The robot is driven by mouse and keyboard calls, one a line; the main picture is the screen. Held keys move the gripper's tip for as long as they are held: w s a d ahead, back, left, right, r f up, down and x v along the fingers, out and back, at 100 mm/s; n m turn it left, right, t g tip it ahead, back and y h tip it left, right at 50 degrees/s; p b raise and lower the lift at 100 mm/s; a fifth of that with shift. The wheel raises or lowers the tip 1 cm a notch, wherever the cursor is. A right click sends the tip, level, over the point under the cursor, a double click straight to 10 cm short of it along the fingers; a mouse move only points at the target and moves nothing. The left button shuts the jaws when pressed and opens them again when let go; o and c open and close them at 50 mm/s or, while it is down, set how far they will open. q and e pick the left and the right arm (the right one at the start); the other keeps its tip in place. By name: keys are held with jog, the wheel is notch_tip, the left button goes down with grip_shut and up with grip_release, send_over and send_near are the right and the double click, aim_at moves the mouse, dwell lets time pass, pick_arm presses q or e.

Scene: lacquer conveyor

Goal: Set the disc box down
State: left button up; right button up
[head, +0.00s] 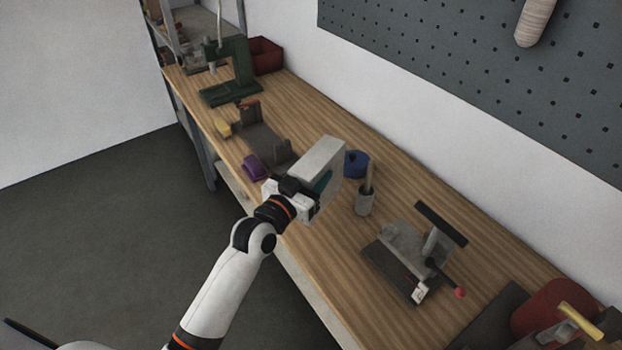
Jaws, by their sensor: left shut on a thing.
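My left gripper (303,193) reaches in from the bottom and is over the front part of the wooden workbench. It is shut on the disc box, a pale grey, blocky box (322,154) with a teal patch on its side. The box is tilted in the picture and hides part of the bench behind it. The fingertips are mostly hidden, and I cannot tell how high the box is above the bench. My right gripper is not in view.
On the workbench (390,205), a purple item (255,167) lies left of the gripper. A grey vise-like tool (405,255) is nearer right. A green press (232,75) stands farther back.

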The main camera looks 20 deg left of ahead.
pick_arm(q)
jog(key=shift+f, duration=2.8)
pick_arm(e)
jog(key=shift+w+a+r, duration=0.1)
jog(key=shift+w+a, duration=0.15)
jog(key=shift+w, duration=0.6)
pick_arm(q)
jog(key=o, duration=1.2)
jog(key=shift+f, duration=0.1)
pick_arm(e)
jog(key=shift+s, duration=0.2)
pick_arm(q)
jog(key=shift+s+a, duration=0.1)
jog(key=shift+s, duration=0.2)
jog(key=shift+b+v, duration=1.05)
jog(key=shift+v, duration=4.7)
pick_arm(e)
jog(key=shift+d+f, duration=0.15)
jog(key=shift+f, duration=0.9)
